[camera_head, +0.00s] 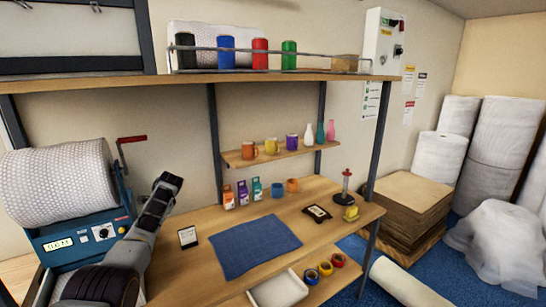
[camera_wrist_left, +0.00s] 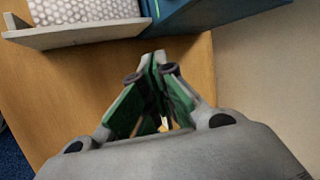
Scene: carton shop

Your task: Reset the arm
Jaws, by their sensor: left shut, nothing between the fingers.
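My left arm comes up from the lower left in the head view. My left gripper (camera_head: 168,182) is raised above the left part of the workbench, between the bubble-wrap machine (camera_head: 85,236) and the blue mat (camera_head: 254,246). In the left wrist view my left gripper (camera_wrist_left: 154,56) has its green-sided fingers together at the tips, with nothing held. The wooden bench top (camera_wrist_left: 85,85) lies beyond the fingers there. My right gripper is in neither view.
The machine carries a large bubble-wrap roll (camera_head: 58,184) and a red-handled crank (camera_head: 131,140). A shelf (camera_head: 280,154) with mugs and vases hangs behind the bench. A white tray (camera_head: 278,290) sits in front.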

